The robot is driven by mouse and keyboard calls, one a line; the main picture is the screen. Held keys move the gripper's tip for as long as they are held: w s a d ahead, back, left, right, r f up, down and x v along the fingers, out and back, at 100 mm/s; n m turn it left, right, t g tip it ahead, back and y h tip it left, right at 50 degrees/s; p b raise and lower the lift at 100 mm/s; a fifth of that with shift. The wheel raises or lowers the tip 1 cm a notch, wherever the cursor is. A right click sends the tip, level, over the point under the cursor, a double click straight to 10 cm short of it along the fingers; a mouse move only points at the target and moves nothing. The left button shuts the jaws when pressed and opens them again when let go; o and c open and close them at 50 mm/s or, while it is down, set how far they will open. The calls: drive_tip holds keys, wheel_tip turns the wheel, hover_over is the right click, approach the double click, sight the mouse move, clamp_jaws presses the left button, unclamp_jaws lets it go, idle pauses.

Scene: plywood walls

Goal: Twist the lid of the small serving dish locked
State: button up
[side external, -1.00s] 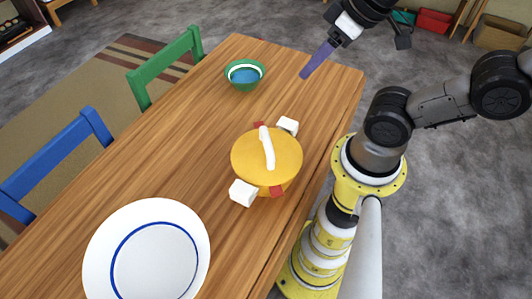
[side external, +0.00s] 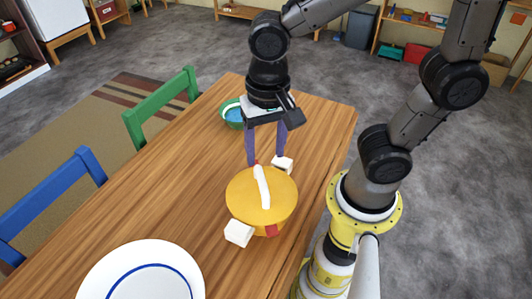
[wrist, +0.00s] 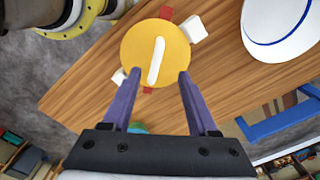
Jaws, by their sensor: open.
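The small serving dish has a round yellow lid (side external: 255,200) with a long white bar handle (side external: 262,187). White side grips stick out at its front left (side external: 238,233) and back right (side external: 282,164). A red tab (side external: 271,230) shows at the front rim; another (wrist: 166,13) shows in the wrist view. My gripper (side external: 266,160) points down, open and empty, with purple fingers near the dish's back edge. In the wrist view the fingertips (wrist: 160,74) are apart, one on each side of the handle's near end (wrist: 155,65). Height above the lid is hard to judge.
A green bowl (side external: 232,113) stands behind my gripper, partly hidden by it. A white plate with a blue ring (side external: 95,272) lies at the table's front left. Blue (side external: 40,190) and green (side external: 160,105) chairs line the left side. The wooden table (side external: 175,205) is clear between.

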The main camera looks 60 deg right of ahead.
sight(266, 194)
drive_tip(key=f, duration=1.4)
drive_tip(key=shift+s+a+f, duration=0.2)
drive_tip(key=shift+s+a, duration=0.05)
drive_tip(key=shift+a, duration=0.15)
clamp_jaws()
drive_tip(key=shift+w+a+m, duration=0.2)
drive_tip(key=shift+w+m, duration=0.05)
drive_tip(key=shift+m, duration=0.35)
drive_tip(key=shift+w+a+m, duration=0.15)
drive_tip(key=shift+w+m, duration=0.05)
drive_tip(key=shift+m, duration=0.4)
drive_tip(key=shift+w+a+m, duration=0.15)
drive_tip(key=shift+w+m, duration=0.15)
drive_tip(key=shift+m, duration=0.4)
drive_tip(key=shift+w+a+m, duration=0.15)
drive_tip(key=shift+w+m, duration=0.1)
drive_tip(key=shift+m, duration=0.45)
